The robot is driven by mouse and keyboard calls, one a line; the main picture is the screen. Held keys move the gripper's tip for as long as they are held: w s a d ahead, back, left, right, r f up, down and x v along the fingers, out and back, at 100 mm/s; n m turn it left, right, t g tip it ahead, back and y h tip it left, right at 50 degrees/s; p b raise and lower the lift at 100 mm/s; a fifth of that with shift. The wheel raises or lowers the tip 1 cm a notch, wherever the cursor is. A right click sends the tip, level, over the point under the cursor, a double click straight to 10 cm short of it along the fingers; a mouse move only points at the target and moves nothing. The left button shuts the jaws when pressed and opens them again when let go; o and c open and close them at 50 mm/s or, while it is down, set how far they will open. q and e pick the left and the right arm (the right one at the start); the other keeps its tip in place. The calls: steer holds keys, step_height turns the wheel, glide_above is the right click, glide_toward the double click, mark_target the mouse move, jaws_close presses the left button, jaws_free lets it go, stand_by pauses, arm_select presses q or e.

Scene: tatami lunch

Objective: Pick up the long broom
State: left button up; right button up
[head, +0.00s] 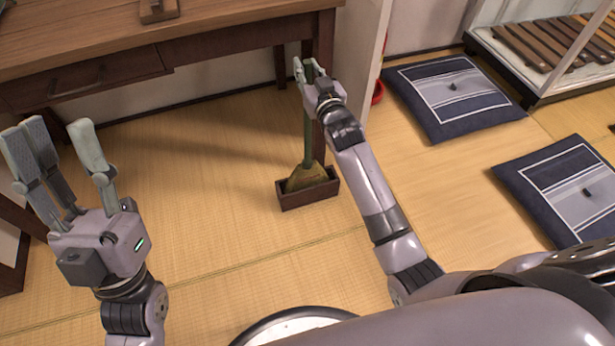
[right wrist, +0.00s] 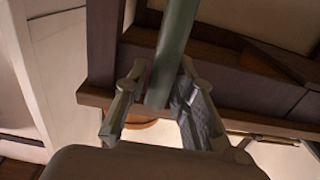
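The long broom's green handle (head: 308,130) stands nearly upright, its tan bristle head (head: 305,177) in a small dark wooden box (head: 310,195) on the floor. My right gripper (head: 309,70) is at the upper end of the handle, beside the desk leg. In the right wrist view the handle (right wrist: 172,50) lies between the two fingers (right wrist: 163,78), and a gap shows beside the left finger. The fingers look open around it; firm contact is not clear. My left gripper (head: 65,150) is open and empty at the left, far from the broom.
A wooden desk (head: 230,15) with a drawer fills the upper left; its leg (head: 325,45) is close to the right gripper. A white panel (head: 362,60) stands right of it. Blue cushions (head: 430,115) lie on the right. The tatami floor (head: 210,200) in the middle is clear.

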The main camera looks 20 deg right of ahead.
jaws_close()
steer(key=shift+r, duration=0.2)
